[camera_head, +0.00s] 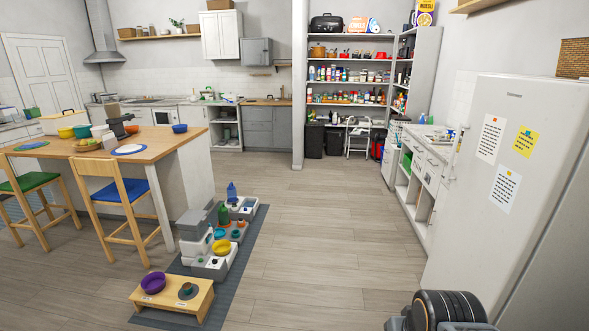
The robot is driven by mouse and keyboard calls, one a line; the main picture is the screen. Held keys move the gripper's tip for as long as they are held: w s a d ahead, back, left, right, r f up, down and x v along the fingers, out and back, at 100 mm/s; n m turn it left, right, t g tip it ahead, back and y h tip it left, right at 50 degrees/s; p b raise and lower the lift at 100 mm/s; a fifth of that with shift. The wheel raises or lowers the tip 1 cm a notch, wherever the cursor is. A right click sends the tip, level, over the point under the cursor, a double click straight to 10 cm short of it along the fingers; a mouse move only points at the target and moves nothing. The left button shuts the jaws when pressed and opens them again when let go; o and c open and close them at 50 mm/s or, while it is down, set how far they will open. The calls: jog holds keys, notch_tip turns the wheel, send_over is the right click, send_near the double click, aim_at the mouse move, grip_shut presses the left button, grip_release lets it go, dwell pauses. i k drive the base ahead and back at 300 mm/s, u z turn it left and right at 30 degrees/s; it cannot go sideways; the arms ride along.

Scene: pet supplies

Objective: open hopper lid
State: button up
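A grey and white pet feeder with an upright hopper (194,245) stands on a dark floor mat, beside the island. Its grey top (192,219) looks like the hopper lid and seems to lie closed, but it is too small to be sure. A green bottle-like item (224,214) stands close to its right. Part of my arm shows at the bottom right, far from the feeder. My gripper's fingers are not in view.
The mat (247,238) also holds a low wooden stand (172,300) with bowls, a yellow bowl (221,247) and a blue bottle (231,190). Wooden chairs (122,198) stand to the left. The floor between mat and fridge (500,175) is clear.

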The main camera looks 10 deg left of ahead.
aim_at(193, 218)
jog(key=u, duration=0.2)
jog(key=i, duration=2.25)
jog(key=u, duration=1.1)
jog(key=i, duration=1.9)
jog(key=u, duration=1)
jog(key=i, duration=0.3)
jog(key=z, duration=0.05)
